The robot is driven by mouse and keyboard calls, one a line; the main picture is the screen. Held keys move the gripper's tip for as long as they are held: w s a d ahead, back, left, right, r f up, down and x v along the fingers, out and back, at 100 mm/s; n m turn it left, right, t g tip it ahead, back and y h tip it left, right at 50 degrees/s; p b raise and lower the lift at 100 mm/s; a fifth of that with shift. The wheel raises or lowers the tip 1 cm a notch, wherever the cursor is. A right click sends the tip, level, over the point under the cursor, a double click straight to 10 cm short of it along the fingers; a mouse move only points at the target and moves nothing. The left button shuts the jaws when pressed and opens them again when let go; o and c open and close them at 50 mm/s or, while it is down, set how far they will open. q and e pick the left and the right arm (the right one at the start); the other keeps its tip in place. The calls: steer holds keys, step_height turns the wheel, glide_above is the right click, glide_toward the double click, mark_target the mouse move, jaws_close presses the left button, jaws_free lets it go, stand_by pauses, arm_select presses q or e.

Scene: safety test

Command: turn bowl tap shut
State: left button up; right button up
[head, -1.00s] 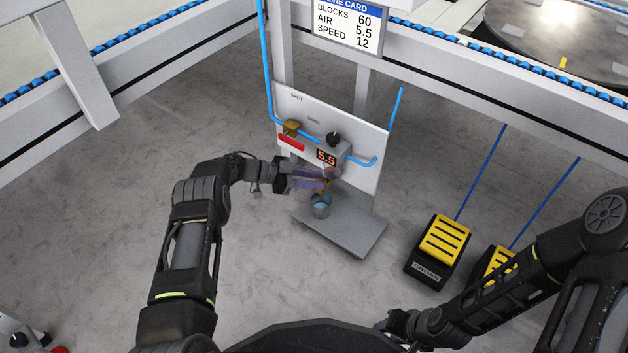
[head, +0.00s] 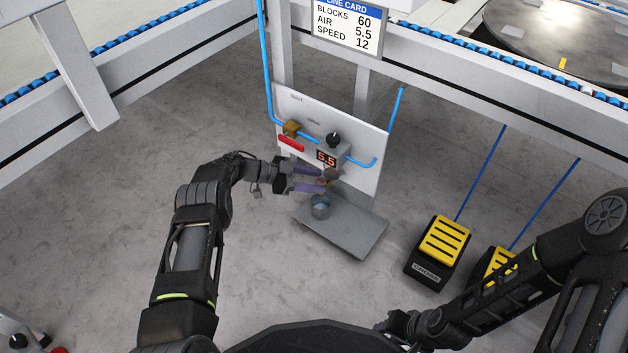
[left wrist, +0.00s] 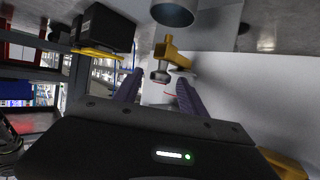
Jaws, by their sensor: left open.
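The bowl tap (left wrist: 171,52) is a small brass-coloured fitting with a grey round end, in the left wrist view. In the head view it is small and partly hidden below the grey air unit (head: 332,150), which reads 5.5. My left gripper (head: 322,180) is open, its purple fingers spread at the tap. In the left wrist view the fingers (left wrist: 158,80) stand on either side of the grey end; I cannot tell whether they touch it. A blue-grey cup (head: 320,207) stands below the tap. My right gripper (head: 384,325) is low in the head view, mostly hidden.
A brass valve (head: 291,128) with a red handle (head: 291,143) sits on the white panel (head: 366,163) by the blue air pipe. A grey shelf (head: 345,232) juts out below. Yellow foot pedals (head: 446,240) stand to the right. Floor left of the panel is clear.

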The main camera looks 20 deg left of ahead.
arm_select(q)
steer(key=shift+a, duration=0.1)
steer(key=p+v, duration=0.2)
steer(key=v, duration=0.5)
steer(key=shift+s+a, duration=0.2)
steer(key=shift+a, duration=0.05)
steer(key=shift+r, duration=0.1)
